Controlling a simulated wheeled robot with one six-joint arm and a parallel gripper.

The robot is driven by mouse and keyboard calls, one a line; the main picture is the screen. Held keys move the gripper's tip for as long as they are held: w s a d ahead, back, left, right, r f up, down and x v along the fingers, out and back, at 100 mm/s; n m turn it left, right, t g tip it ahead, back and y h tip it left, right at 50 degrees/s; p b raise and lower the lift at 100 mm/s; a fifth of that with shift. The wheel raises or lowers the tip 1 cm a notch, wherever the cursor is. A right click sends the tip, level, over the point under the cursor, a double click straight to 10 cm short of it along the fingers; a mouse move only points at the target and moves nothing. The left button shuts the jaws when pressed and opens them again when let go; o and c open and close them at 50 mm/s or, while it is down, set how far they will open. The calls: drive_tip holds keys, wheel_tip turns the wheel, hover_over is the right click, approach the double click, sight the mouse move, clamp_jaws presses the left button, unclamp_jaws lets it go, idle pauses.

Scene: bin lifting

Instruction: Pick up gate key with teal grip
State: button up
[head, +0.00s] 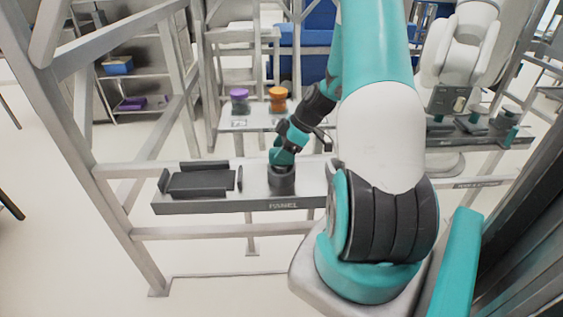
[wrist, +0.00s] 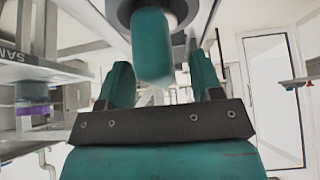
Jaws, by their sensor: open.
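The gate key's teal grip (wrist: 152,45) is a rounded teal bar in the wrist view. It projects from a dark round holder (wrist: 178,14). My gripper (wrist: 161,72) has its two teal fingers spread, one on each side of the grip, with gaps on both sides. In the head view my gripper (head: 283,155) points down, just above the dark round holder (head: 282,181) on the panel bench (head: 225,207). The grip cannot be told apart from my teal fingers there. The key's lower part is hidden in the holder.
A dark tray (head: 201,181) with raised ends sits left on the bench. A purple-topped jar (head: 239,101) and an orange jar (head: 278,99) stand on a shelf behind. A metal frame (head: 95,170) rises at the left. Another bench with parts stands at the right.

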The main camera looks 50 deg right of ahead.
clamp_jaws()
drive_tip(key=shift+r, duration=0.1)
wheel_tip(320, 180, up, 20)
drive_tip(key=b, duration=0.2)
idle(0.4)
drive_tip(key=shift+r+p, duration=2.3)
drive_tip(key=shift+r, duration=0.65)
